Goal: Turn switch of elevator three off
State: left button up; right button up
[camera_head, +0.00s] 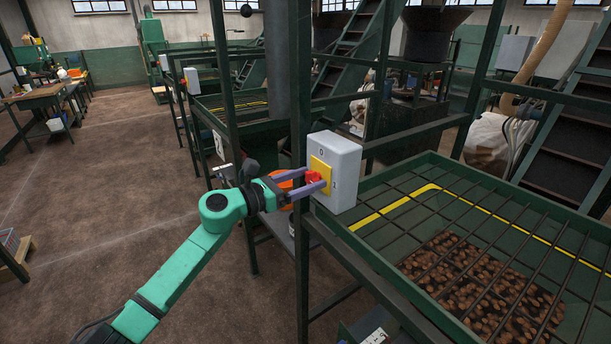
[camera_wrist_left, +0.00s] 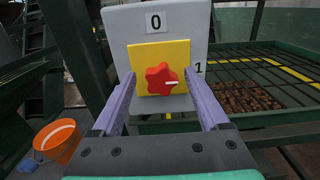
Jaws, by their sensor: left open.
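A grey switch box (camera_head: 343,160) is mounted on a green post. On its yellow plate (camera_wrist_left: 182,54) sits a red star-shaped knob (camera_wrist_left: 160,79), also visible in the head view (camera_head: 313,177). The knob's white mark points right, toward the label 1 (camera_wrist_left: 198,68); the label 0 (camera_wrist_left: 153,22) is above. My left gripper (camera_head: 312,182) is open, its purple fingers on either side of the knob in the left wrist view, with gaps between them and the knob. My right gripper is not in view. No elevator number is readable on this box.
A green grated hopper (camera_head: 444,160) with brown contents stands right of the box. An orange bucket (camera_wrist_left: 57,140) is at lower left in the wrist view. Other grey boxes (camera_head: 192,81) stand farther back. The brown floor (camera_head: 90,190) at left is largely clear.

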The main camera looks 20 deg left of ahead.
pick_arm(q)
jog(key=shift+s, duration=0.1)
jog(key=shift+r, duration=0.1)
jog(key=c, duration=0.4)
grip_shut()
